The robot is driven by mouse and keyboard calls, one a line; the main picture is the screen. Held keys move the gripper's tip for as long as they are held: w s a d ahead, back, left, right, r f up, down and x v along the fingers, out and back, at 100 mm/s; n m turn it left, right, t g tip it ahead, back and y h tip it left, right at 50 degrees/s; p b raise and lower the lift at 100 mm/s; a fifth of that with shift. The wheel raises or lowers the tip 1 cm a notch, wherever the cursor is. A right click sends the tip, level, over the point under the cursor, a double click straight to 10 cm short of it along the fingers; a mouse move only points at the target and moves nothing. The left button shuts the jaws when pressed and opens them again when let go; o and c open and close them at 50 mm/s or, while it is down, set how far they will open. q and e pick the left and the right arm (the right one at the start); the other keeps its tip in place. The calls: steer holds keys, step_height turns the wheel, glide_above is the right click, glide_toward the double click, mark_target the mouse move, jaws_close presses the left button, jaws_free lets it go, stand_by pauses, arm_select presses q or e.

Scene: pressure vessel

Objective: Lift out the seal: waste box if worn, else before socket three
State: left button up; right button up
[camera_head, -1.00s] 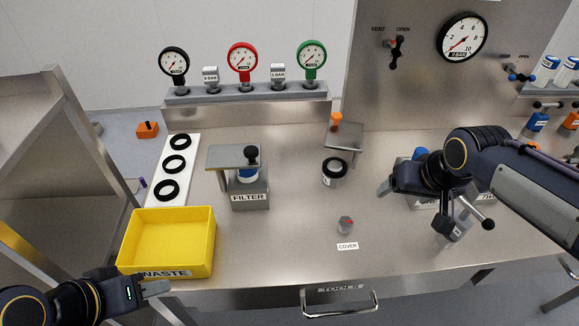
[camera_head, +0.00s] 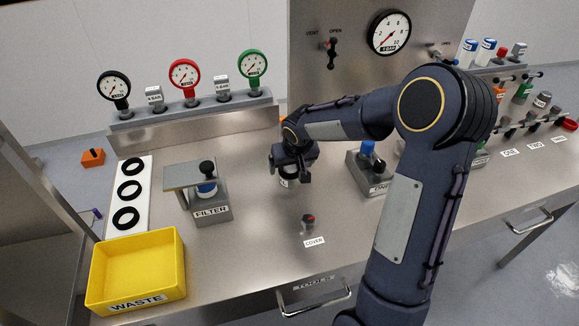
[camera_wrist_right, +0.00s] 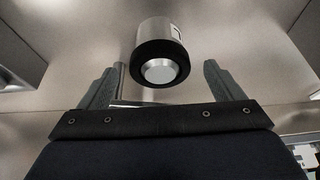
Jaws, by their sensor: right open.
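A small metal vessel (camera_wrist_right: 160,35) with a black ring seal (camera_wrist_right: 160,55) around its end and a pale round centre shows in the right wrist view. My right gripper (camera_wrist_right: 163,74) is open, with one finger on each side of that end and gaps between. In the head view the gripper (camera_head: 294,176) is over the vessel (camera_head: 287,183) and hides most of it. I cannot tell whether the seal is worn. The yellow waste box (camera_head: 138,272) stands at the front left, empty. Socket labels, including a middle one (camera_head: 535,147), are at the right. My left gripper is not in view.
A white board (camera_head: 128,200) with three black rings lies at the left. The filter block (camera_head: 208,200) stands left of my gripper, and the knobbed cover (camera_head: 308,222) is in front. A block with a blue top (camera_head: 368,165) is close on the right.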

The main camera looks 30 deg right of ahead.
steer(key=shift+f, duration=0.25)
steer(key=c, duration=1.1)
steer(key=shift+o, duration=0.2)
steer(key=shift+r, duration=0.1)
steer(key=shift+w+r, duration=0.1)
steer(key=shift+r, duration=0.45)
steer(key=shift+w+v, duration=0.25)
steer(key=shift+v, duration=1)
steer(key=s+a+r+b, duration=0.3)
steer(key=s+a+r, duration=0.3)
steer(key=s+r, duration=0.3)
steer(key=s, duration=0.3)
steer(key=shift+r+b, duration=0.25)
steer(key=shift+b, duration=0.05)
